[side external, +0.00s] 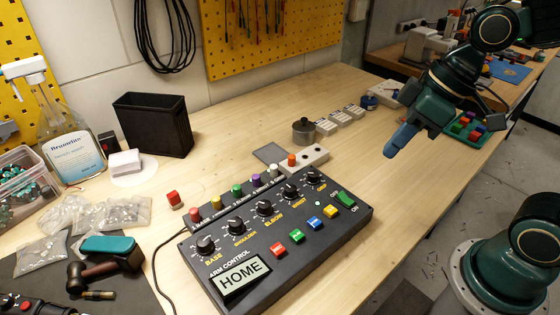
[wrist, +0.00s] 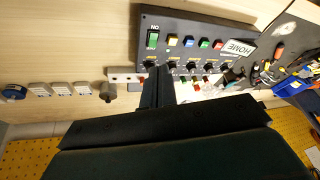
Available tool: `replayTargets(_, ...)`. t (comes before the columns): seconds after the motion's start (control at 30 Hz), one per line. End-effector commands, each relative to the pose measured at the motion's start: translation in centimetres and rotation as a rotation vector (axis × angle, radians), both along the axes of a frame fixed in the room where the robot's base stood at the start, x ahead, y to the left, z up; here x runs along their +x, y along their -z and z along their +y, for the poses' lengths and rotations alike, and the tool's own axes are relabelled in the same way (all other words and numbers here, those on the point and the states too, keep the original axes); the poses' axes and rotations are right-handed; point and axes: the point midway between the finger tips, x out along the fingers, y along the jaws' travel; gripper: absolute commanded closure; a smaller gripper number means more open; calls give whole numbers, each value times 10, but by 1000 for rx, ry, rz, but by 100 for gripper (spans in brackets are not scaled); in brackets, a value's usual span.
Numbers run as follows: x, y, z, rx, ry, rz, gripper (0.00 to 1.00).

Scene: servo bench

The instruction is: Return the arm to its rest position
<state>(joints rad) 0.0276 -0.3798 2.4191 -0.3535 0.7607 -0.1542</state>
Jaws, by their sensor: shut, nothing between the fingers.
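My arm is green, and my gripper (side external: 392,150) is held in the air at the right of the bench in the side external view. Its blue-grey fingers are shut with nothing between them and point down and left. It is apart from the black arm control box (side external: 232,262), which sits at the front of the bench. The box has several knobs, coloured buttons, a green on/off switch (side external: 344,199) and a display (side external: 241,278) reading HOME. In the wrist view my dark fingers (wrist: 157,92) reach toward the box, which appears upside down.
A black bin (side external: 153,125), a spray bottle (side external: 68,140) and parts bags (side external: 112,214) stand at the left. Small grey blocks (side external: 340,119) and a grey cylinder (side external: 304,131) lie at mid-bench. Bare wood lies between the box and my gripper.

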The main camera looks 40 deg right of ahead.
Motion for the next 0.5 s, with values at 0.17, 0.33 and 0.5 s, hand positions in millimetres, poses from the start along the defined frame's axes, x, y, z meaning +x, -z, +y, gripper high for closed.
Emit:
replayTargets(0.17, -20, -14, -24, -46, 149, -49, 100)
replayTargets(0.33, -41, -24, -44, -69, 292, -89, 100)
replayTargets(0.5, -56, -30, -59, -75, 395, -117, 100)
